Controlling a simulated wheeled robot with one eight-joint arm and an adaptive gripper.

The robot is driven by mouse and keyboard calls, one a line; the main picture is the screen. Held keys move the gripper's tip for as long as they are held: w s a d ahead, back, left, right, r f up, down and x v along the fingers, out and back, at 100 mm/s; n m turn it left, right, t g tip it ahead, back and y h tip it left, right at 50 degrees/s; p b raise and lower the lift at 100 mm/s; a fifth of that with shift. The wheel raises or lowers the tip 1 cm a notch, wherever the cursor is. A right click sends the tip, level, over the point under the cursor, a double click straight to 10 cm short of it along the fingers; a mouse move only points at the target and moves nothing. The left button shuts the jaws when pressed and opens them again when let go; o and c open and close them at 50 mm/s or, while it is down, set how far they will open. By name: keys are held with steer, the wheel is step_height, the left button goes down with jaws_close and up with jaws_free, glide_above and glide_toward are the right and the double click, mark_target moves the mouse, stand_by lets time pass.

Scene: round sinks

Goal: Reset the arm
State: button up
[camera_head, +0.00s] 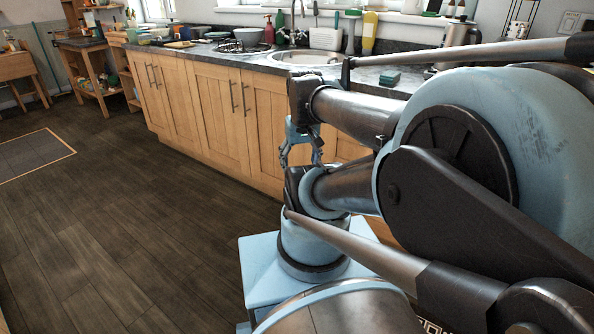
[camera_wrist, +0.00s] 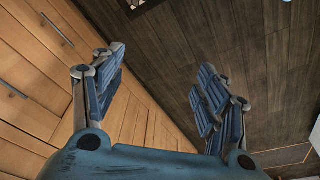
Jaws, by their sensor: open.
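My gripper (camera_head: 301,155) hangs below the end of my folded arm, in front of the wooden cabinets in the head view. In the wrist view my gripper (camera_wrist: 160,95) shows its two blue padded fingers spread wide apart. Nothing is between the fingers. Behind them are the dark wood floor and the cabinet fronts. My arm's links cover much of the right side of the head view and hide part of the counter and cabinets.
A kitchen counter (camera_head: 222,56) with a round sink (camera_head: 307,57), bottles and a kettle (camera_head: 459,40) runs along the back above wooden cabinets (camera_head: 205,105). Dark wood floor (camera_head: 110,215) lies open at left. A wooden trolley (camera_head: 92,72) stands at far left.

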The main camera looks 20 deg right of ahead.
steer(key=shift+s+a+f, duration=0.3)
steer(key=shift+s+f, duration=0.15)
steer(key=shift+f, duration=0.05)
steer(key=shift+s+a+f, duration=0.25)
steer(key=shift+s+f, duration=0.15)
steer(key=shift+f, duration=0.1)
stand_by(0.6)
